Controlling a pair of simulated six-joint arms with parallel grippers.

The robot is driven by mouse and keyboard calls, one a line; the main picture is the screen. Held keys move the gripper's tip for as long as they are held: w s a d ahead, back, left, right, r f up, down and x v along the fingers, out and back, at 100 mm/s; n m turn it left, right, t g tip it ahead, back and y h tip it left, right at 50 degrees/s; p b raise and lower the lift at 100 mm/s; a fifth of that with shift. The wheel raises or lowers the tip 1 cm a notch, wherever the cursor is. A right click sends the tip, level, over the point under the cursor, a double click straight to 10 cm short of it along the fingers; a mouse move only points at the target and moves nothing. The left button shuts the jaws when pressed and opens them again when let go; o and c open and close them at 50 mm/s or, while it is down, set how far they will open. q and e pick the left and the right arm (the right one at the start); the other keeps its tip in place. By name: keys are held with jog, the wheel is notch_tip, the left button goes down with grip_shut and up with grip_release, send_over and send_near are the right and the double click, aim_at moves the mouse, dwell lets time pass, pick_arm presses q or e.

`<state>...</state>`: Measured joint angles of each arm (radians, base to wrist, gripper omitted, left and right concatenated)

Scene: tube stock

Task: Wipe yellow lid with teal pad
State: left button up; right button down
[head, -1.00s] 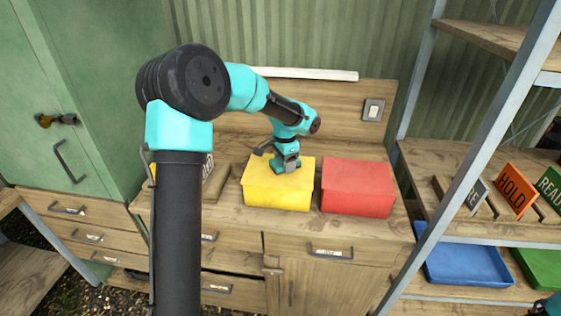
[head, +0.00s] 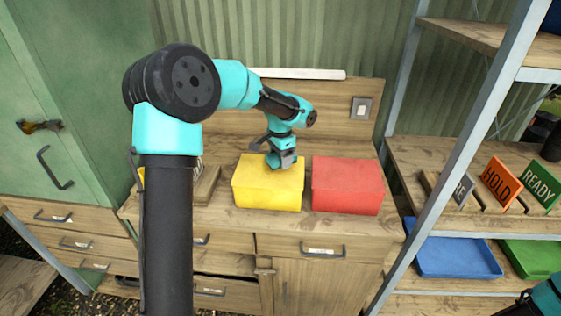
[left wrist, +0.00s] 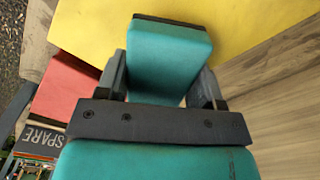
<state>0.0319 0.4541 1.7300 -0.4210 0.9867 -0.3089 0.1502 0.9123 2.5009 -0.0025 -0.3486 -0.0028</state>
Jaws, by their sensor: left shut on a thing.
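The yellow box with its yellow lid (head: 250,172) stands on the wooden counter; the lid also fills the top of the left wrist view (left wrist: 90,22). My left gripper (head: 280,161) is over the right rear part of the lid. In the left wrist view its two dark fingers (left wrist: 160,88) are shut on the teal pad (left wrist: 168,58), a block with a dark far edge. That edge is at the lid's surface and seems to touch it. The pad is hard to tell from the gripper in the head view. My right gripper is not in view.
A red box (head: 347,186) stands close on the right of the yellow one. A wooden block (head: 206,184) lies to the left. The back panel has a switch (head: 361,108). At right, a shelf holds HOLD (head: 501,184) and READY signs above a blue tray (head: 455,258).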

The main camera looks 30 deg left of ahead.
pick_arm(q)
jog(key=shift+r, duration=2)
jog(key=shift+r, duration=1.5)
